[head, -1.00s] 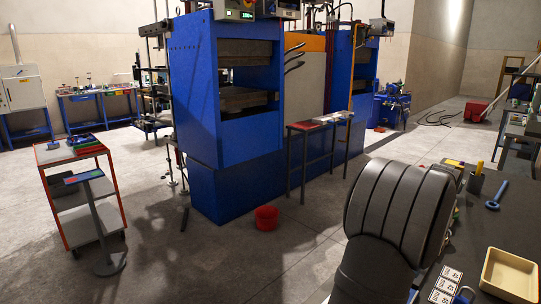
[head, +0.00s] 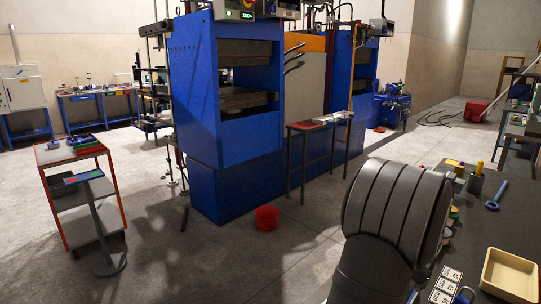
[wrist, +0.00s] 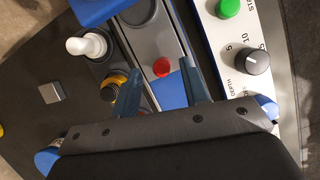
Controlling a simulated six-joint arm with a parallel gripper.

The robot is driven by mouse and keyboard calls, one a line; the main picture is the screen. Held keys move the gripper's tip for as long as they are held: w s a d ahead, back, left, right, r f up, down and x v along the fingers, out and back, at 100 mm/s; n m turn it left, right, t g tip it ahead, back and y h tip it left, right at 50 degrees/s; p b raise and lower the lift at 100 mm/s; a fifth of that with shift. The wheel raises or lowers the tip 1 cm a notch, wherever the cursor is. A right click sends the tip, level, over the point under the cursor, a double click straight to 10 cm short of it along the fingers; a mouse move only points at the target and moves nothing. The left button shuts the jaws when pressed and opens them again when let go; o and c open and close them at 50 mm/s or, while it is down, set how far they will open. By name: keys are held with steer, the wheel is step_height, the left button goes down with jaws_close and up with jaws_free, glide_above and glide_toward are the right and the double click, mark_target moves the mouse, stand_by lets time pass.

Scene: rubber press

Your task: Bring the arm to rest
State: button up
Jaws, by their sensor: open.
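My gripper (wrist: 160,92) shows in the wrist view, with its two dark blue-grey fingers apart and nothing between them. It is over a bench device with a grey and blue body. A red button (wrist: 162,67) is just beyond the fingertips, and a blue part shows between the fingers. In the head view my dark grey arm link fills the lower right, and the gripper itself is hidden.
A control panel with a green button (wrist: 228,8) and a black knob (wrist: 253,61) is right of the fingers. A white knob (wrist: 87,45) and a metal block (wrist: 51,93) are to the left. A beige tray (head: 510,274) lies on the dark bench. The blue press (head: 225,130) stands beyond.

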steer(key=x, duration=0.3)
steer(key=shift+s+a+f, duration=0.1)
steer(key=shift+f, duration=0.05)
steer(key=w+d, duration=0.2)
steer(key=shift+w+d, duration=0.25)
steer(key=v, duration=1.7)
steer(key=s+a+f, duration=0.5)
steer(key=f, duration=0.3)
steer(key=shift+s+f, duration=0.3)
steer(key=shift+s, duration=0.05)
steer(key=shift+o, duration=0.2)
steer(key=shift+a, duration=0.1)
